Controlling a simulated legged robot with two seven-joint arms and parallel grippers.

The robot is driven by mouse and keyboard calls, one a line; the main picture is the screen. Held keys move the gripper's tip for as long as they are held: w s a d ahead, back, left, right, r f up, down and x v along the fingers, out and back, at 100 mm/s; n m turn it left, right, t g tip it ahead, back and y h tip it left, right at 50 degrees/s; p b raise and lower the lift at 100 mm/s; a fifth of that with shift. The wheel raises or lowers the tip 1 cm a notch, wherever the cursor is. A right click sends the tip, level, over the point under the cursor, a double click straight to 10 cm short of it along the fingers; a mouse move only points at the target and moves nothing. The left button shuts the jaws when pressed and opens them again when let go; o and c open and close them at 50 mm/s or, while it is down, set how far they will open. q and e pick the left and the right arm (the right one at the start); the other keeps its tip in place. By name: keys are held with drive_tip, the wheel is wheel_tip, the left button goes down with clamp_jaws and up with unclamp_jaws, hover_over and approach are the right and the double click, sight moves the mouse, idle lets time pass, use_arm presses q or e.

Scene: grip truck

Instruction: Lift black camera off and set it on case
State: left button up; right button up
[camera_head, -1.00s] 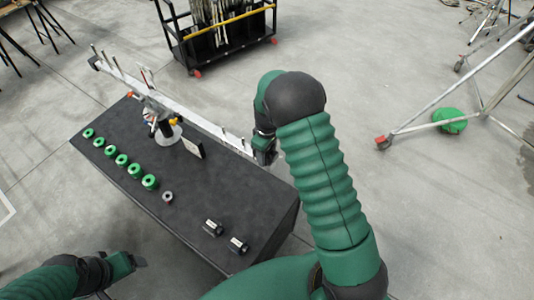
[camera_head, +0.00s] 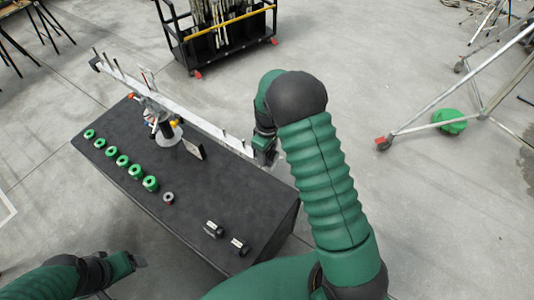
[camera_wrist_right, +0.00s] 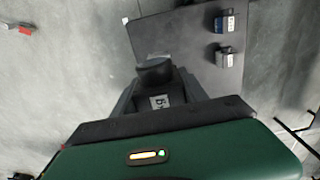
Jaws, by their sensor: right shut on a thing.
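The black case (camera_head: 250,190) stands at the left of the head view. A long white bar (camera_head: 185,108) sits across a stand at its far side, with several pins on it. My right gripper (camera_head: 264,148) is at the bar's right end, beyond the case's far edge.
Two small black blocks (camera_head: 213,229) (camera_head: 240,246) lie on the case's near right part. Several green rolls (camera_head: 122,161) and a grey one (camera_head: 168,198) line its left side. A small upright plate (camera_head: 194,149) stands near the stand. The case top's middle is clear.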

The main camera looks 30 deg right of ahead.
drive_tip(key=shift+a+r+p, duration=0.1)
drive_tip(key=shift+r+p, duration=0.2)
drive_tip(key=shift+r, duration=0.3)
drive_tip(key=shift+r, duration=0.1)
drive_tip(key=shift+r+p, duration=1.95)
drive_tip(key=shift+r, duration=0.55)
drive_tip(key=shift+r, duration=0.1)
wheel_tip(320, 180, up, 13)
drive_tip(key=p, duration=0.9)
drive_tip(key=shift+r+p, duration=0.15)
drive_tip(key=shift+p, duration=0.25)
